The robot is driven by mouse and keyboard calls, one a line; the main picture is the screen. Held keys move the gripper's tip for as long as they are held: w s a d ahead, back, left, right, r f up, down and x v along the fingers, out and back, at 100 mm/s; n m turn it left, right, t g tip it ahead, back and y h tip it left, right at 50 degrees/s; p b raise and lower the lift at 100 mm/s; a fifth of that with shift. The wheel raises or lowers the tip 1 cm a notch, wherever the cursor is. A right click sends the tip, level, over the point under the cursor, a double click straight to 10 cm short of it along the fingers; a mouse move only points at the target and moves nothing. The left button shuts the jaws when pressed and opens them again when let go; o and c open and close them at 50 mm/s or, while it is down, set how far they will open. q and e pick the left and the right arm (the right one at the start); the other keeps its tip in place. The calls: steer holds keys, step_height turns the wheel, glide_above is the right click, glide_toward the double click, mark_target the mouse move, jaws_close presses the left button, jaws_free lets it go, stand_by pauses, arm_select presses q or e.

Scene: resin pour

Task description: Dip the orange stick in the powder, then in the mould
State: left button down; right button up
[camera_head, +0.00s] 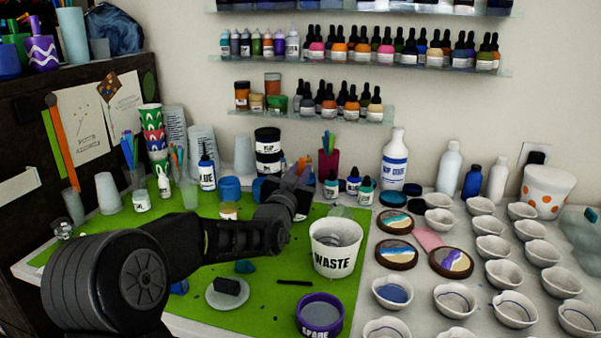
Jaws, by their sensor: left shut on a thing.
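My left arm comes in from the left, and its gripper (299,176) is over the back of the green mat, behind the white WASTE cup (333,262). The gripper is shut on a thin stick, mostly hidden; small orange and green bits show by the fingertips. Other coloured sticks, some orange, stand in clear cups (181,185) at the left. A purple SPARE tub (320,324) stands at the front of the mat. White bowl-like moulds (455,301) stand in rows at the right, one with blue inside (393,290). I cannot tell which container holds the powder. My right gripper is out of view.
Round painted coasters (451,262) lie right of the WASTE cup. A white dish (215,299) with a dark block is on the green mat (268,314). Bottles, including a large white one (395,160), line the back. Shelves of small bottles hang above.

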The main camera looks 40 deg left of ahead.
mark_target(303, 159)
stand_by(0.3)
arm_select(q)
steer(key=shift+s+d+r+p, duration=0.15)
steer(key=shift+r+p, duration=0.15)
steer(key=shift+r, duration=0.45)
steer(key=shift+w+d+r+p, duration=0.15)
steer(key=shift+r+p, duration=0.15)
steer(key=shift+r, duration=0.45)
steer(key=shift+s+d+r+p, duration=0.15)
steer(key=shift+r+p, duration=0.15)
steer(key=shift+r, duration=0.45)
steer(key=shift+r+p, duration=1.25)
steer(key=shift+r, duration=1.25)
steer(key=shift+f, duration=0.1)
